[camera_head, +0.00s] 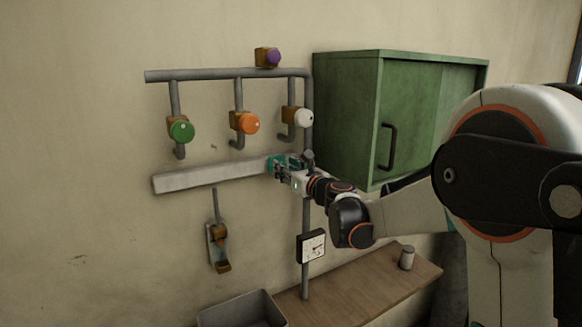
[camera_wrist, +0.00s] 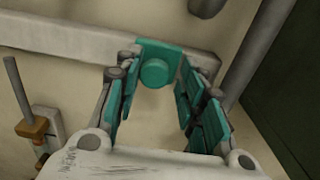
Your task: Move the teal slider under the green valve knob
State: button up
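The teal slider (camera_wrist: 172,55), a plate with a round knob, sits near the right end of the pale horizontal rail (camera_head: 205,176). The rail also shows in the wrist view (camera_wrist: 75,42). The green valve knob (camera_head: 181,131) is on the leftmost pipe branch, above the rail's left part. My gripper (camera_head: 277,168) is at the rail's right end. In the wrist view my gripper (camera_wrist: 158,92) is open, with teal-padded fingers on either side of the slider's knob and visible gaps to it. In the head view my gripper largely hides the slider.
An orange knob (camera_head: 249,123) and a white knob (camera_head: 303,118) are on the other branches. A green cabinet (camera_head: 345,120) stands close on the right. A lever (camera_head: 218,240) and a gauge (camera_head: 312,247) are below the rail. The rail's left stretch is clear.

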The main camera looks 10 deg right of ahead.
jog(key=shift+w+d, duration=0.2)
jog(key=shift+d, duration=0.45)
jog(key=v, duration=1.6)
dwell(1.0)
dwell(0.4)
